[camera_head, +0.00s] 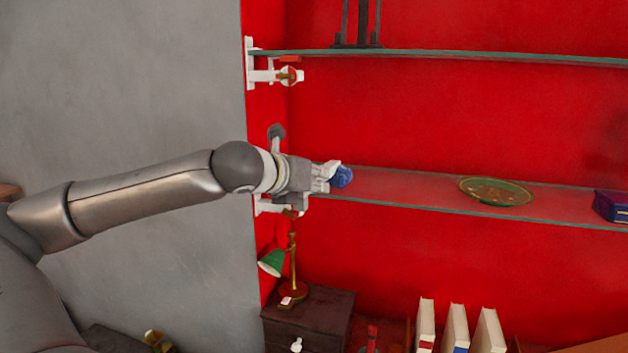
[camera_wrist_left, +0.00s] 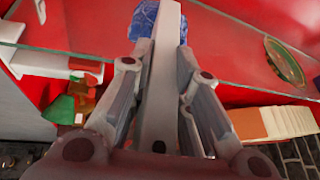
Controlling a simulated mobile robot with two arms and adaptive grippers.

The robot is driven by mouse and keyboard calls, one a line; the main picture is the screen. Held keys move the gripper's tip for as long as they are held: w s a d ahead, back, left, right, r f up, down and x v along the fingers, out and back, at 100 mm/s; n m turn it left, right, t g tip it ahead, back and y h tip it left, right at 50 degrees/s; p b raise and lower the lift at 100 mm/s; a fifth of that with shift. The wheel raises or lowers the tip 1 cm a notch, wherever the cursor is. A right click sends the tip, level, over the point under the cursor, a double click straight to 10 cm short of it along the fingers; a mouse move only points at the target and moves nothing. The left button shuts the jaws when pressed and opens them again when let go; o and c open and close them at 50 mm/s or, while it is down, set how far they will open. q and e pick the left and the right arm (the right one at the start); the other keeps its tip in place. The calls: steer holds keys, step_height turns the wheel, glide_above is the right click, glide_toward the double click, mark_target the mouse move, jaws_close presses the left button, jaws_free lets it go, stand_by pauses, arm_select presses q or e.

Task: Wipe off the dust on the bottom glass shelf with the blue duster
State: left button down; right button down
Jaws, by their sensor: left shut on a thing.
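My left gripper (camera_head: 328,175) reaches in from the left at the left end of the bottom glass shelf (camera_head: 400,190). It is shut on the blue duster (camera_head: 342,177), whose blue head shows just past the fingertips. In the left wrist view the gripper (camera_wrist_left: 165,40) points at the shelf, with a pale handle between the fingers and the blue duster head (camera_wrist_left: 144,18) beyond. The duster head is at shelf level; I cannot tell whether it touches the glass. Dust is not clearly distinguishable on the glass. My right gripper is not in view.
A green-rimmed plate (camera_head: 497,191) and a dark blue box (camera_head: 611,206) stand on the same shelf, to the right. An upper glass shelf (camera_head: 450,55) is above. A green lamp (camera_head: 272,262) on a dark cabinet (camera_head: 310,318) and several books (camera_head: 457,328) are below. The shelf between duster and plate is clear.

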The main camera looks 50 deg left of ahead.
arm_select(q)
step_height(320, 180, up, 3)
steer(key=shift+r+p, duration=0.1)
steer(key=shift+p, duration=1.15)
steer(key=shift+d+r, duration=0.1)
steer(key=shift+r, duration=0.7)
steer(key=shift+r, duration=1.5)
